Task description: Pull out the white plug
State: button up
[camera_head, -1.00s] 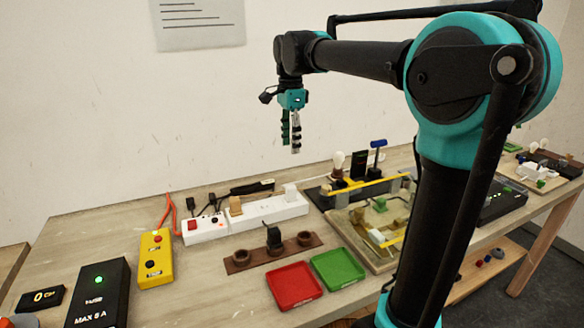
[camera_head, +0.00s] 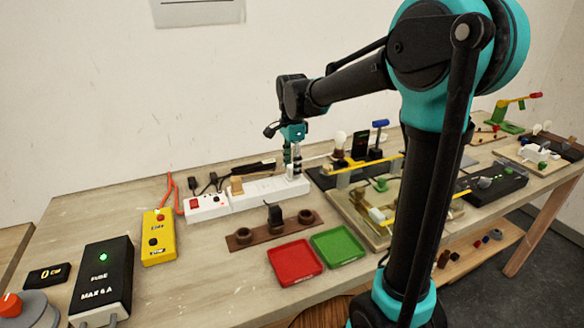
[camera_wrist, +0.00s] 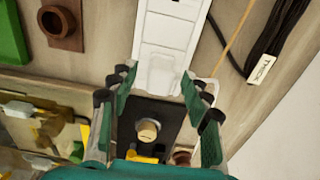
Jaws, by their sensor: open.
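The white plug (camera_wrist: 160,74) sits in the end socket of the white power strip (camera_wrist: 172,32). A white cord leads off beside it. In the head view the strip (camera_head: 262,194) lies along the back of the table, and my gripper (camera_head: 292,162) is over its right end, largely covering the plug. My gripper (camera_wrist: 158,86) is open in the wrist view, with its fingers on either side of the plug. I cannot tell whether they touch it.
A tan plug (camera_head: 236,186) and black plugs are further left on the strip. A black cable bundle (camera_head: 254,170) lies behind it. A brown holder (camera_head: 275,228), red tray (camera_head: 294,262) and green tray (camera_head: 338,246) are in front. A lamp board (camera_head: 325,180) stands close on the right.

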jog(key=shift+f, duration=0.2)
grip_shut()
jog(key=c, duration=0.7)
grip_release()
grip_shut()
jog(key=shift+r, duration=0.75)
jog(key=shift+r, duration=2.1)
